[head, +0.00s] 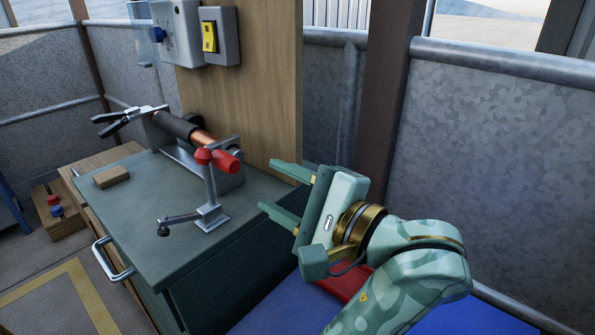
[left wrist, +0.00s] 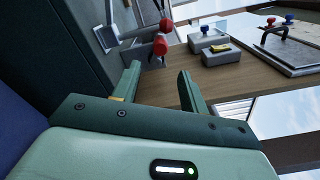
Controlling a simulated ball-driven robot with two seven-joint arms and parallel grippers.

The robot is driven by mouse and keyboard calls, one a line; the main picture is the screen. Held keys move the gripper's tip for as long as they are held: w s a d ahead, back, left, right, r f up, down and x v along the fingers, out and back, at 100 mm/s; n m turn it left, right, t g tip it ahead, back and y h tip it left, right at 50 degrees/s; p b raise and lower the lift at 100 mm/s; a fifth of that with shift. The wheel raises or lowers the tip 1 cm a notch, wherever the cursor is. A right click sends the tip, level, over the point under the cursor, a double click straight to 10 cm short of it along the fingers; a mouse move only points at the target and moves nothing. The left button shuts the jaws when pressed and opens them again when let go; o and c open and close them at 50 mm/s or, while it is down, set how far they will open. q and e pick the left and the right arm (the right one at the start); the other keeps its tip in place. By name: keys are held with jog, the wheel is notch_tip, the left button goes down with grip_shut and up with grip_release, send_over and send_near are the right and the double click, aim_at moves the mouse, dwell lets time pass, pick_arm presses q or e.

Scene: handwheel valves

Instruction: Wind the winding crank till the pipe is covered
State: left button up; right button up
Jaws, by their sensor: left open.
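The copper pipe (head: 202,139) lies in a grey bench device, with a black sleeve (head: 174,126) over its far part and bare copper near the crank. The winding crank's red grip (head: 228,162) points toward the front right at the near end; it also shows in the left wrist view (left wrist: 160,45), past the fingertips. My left gripper (head: 268,185) is open and empty, to the right of the grip and apart from it. Its two fingers also show in the left wrist view (left wrist: 158,70). My right gripper is in neither view.
A metal clamp (head: 212,212) with a red tip stands close in front of the crank. A wooden block (head: 111,178) lies on the green bench top (head: 135,215). A wooden board (head: 255,90) rises behind, with a yellow switch box (head: 210,37).

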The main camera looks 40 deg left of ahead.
aim_at(235, 166)
pick_arm(q)
jog(key=a, duration=0.6)
jog(key=a+p, duration=0.1)
jog(key=a, duration=0.2)
jog(key=shift+w+r, duration=0.1)
jog(key=shift+w, duration=0.15)
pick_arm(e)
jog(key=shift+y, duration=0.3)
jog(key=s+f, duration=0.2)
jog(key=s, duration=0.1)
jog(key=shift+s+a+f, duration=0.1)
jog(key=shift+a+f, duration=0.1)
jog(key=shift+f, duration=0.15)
pick_arm(q)
jog(key=shift+a, duration=0.1)
jog(key=c, duration=0.8)
